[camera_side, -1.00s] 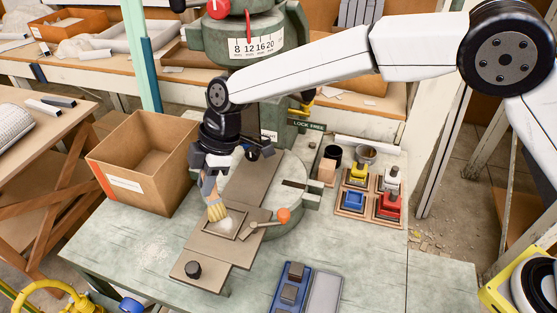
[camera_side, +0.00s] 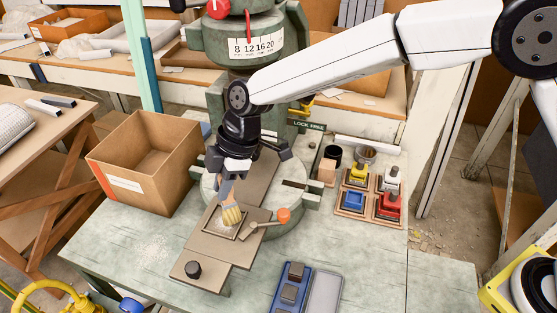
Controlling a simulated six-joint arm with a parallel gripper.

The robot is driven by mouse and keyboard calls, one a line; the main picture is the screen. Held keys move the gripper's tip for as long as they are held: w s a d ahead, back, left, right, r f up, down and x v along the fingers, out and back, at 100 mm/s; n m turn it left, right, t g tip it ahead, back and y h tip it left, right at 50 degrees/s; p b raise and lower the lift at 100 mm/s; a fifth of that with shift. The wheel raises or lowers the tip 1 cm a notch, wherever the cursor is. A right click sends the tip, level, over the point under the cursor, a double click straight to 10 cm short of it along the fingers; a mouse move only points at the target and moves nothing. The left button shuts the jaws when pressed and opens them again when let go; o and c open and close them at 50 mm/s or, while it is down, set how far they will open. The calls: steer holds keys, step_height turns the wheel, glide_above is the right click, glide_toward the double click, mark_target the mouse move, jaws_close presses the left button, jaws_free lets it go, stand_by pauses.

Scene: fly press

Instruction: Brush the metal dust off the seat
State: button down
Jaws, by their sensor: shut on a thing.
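My gripper (camera_side: 229,178) is shut on a brush, pointing down over the press plate. The brush (camera_side: 231,213) has pale tan bristles, and their tips are at the seat, near its right side. The seat (camera_side: 216,231) is a small framed rectangle on the brown sliding plate (camera_side: 240,252). Pale dust (camera_side: 223,226) shows inside the frame, partly hidden by the bristles. Whether the bristles touch the seat floor is hard to tell.
The press head with its dial (camera_side: 256,45) stands behind my gripper. An open cardboard box (camera_side: 150,165) is at left. Coloured blocks in trays (camera_side: 370,195) are at right. A black knob (camera_side: 193,269) sits on the plate's front. Blue and grey trays (camera_side: 305,290) lie at the front.

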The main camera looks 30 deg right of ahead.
steer(key=shift+w+a, duration=0.1)
steer(key=shift+w+a, duration=1.3)
steer(key=shift+r, duration=0.1)
steer(key=shift+r, duration=2.85)
steer(key=shift+r, duration=1.5)
steer(key=shift+m, duration=0.3)
